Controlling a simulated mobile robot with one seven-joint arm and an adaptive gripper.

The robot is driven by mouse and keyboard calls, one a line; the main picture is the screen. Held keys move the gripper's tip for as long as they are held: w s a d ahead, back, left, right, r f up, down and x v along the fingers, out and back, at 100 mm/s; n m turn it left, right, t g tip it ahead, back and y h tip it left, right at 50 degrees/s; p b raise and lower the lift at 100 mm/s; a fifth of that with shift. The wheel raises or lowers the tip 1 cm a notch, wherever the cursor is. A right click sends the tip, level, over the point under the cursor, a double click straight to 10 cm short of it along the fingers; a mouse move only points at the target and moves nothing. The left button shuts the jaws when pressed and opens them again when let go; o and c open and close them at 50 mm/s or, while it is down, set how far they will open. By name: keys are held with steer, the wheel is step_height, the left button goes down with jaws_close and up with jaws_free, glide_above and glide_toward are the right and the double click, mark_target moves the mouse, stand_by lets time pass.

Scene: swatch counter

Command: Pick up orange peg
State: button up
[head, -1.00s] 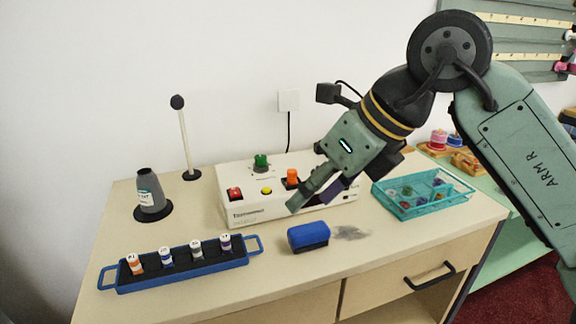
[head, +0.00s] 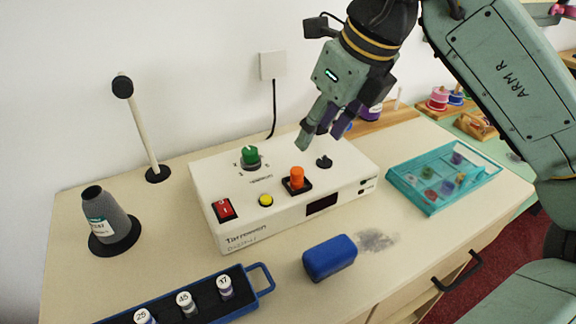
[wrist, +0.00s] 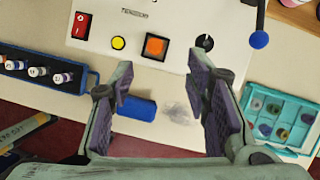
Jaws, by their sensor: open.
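The orange peg (head: 297,176) stands upright in a dark square socket on top of the white box (head: 222,182). In the wrist view the orange peg (wrist: 155,46) shows from above as an orange square in a dark frame, beyond the fingertips and between their lines. My gripper (head: 318,138) is open and empty, above the back right part of the box. In the wrist view my gripper (wrist: 160,85) has its two purple-padded fingers wide apart, with nothing between them.
The box also carries a green knob (head: 250,155), a yellow button (head: 266,200), a red switch (head: 224,209) and a black knob (head: 324,162). A blue block (head: 329,257) lies in front. A teal tray (head: 408,182) is at right, a blue rack (head: 262,281) at front left.

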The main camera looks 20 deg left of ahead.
glide_above(297, 170)
steer(key=d, duration=0.2)
step_height(297, 170, down, 4)
steer(key=p+x, duration=0.1)
steer(key=x, duration=0.1)
steer(key=s+p+x, duration=0.1)
steer(key=x, duration=0.2)
steer(key=shift+f+p, duration=0.35)
steer(key=shift+f, duration=0.1)
steer(key=shift+c, duration=0.3)
steer(key=c, duration=0.9)
